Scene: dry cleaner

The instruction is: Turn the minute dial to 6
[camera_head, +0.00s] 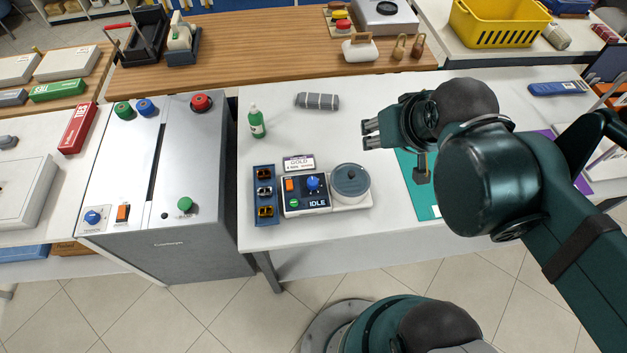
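A small control unit (304,194) stands on the white table, with a dark face and a lit "IDLE" readout. It carries a blue knob (313,183), an orange rocker switch (289,185) and a green button (294,203). Another blue knob (92,217) is at the front left of the large grey machine. No minute scale or number is readable at either knob, so I cannot tell which is the minute dial. My gripper (367,134) is above the table, behind and right of the control unit. Its fingertips point left and look apart, with nothing between them.
A round grey-lidded pot (350,182) adjoins the control unit's right side. A blue rack (263,190) stands at its left, and a "GOLD" label block (299,163) behind it. A teal mat (417,190) lies right.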

